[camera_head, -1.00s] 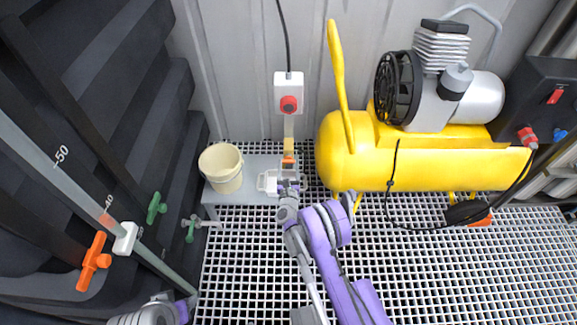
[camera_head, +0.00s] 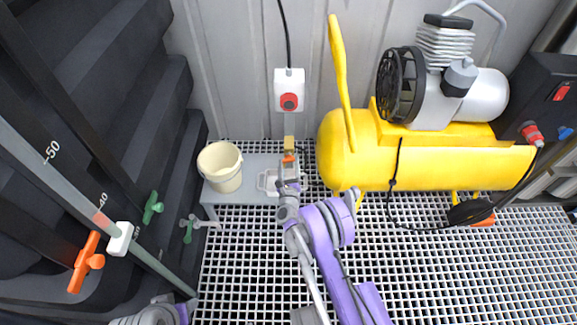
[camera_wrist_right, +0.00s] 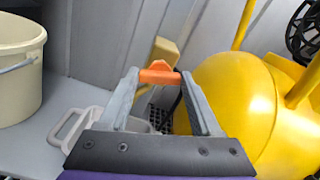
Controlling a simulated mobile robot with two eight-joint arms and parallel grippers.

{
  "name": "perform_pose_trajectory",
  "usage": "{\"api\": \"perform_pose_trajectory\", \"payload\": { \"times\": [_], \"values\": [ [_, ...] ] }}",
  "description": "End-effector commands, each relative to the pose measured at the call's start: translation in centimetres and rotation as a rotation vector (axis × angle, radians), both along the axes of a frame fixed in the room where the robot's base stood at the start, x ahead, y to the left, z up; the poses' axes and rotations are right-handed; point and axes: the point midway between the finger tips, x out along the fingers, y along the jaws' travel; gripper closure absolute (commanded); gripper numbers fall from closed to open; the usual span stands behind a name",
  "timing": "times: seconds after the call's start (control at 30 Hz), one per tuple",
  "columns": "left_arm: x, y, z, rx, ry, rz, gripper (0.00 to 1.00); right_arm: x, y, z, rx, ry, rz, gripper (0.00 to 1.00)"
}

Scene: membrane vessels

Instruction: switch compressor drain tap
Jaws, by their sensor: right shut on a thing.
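The drain tap has an orange handle (camera_head: 289,158) and a brass-coloured body (camera_head: 289,144), left of the yellow compressor (camera_head: 375,160). In the right wrist view the orange handle (camera_wrist_right: 160,73) sits between my fingertips, with the tan body (camera_wrist_right: 164,50) behind it. My right gripper (camera_head: 289,172) reaches up from below and is shut on the handle; it also shows in the wrist view (camera_wrist_right: 158,80). The fingers partly hide the ends of the handle. Only grey and purple links of my left arm show at the lower left; its gripper is out of view.
A cream bucket (camera_head: 221,167) and a pale handled container (camera_head: 268,182) stand on a grey platform (camera_head: 240,201) left of the tap. A white switch box with a red button (camera_head: 288,101) hangs above. Black tanks with green and orange valve handles (camera_head: 87,262) line the left.

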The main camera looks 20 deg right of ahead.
Motion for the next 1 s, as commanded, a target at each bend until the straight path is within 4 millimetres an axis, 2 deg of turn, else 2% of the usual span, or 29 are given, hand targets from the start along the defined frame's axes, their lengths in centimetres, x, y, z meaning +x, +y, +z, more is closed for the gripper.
{"api": "perform_pose_trajectory", "payload": {
  "times": [0.33,1.0],
  "values": [
    [0.3,0.0,-1.7,0.000,0.002,0.000,0.50,0.0,0.0,-0.2,-0.314,0.090,0.000,0.91],
    [0.4,0.0,-2.1,0.000,0.002,0.000,0.50,0.0,0.1,-0.1,-0.881,0.254,-0.001,0.91]
  ]
}}
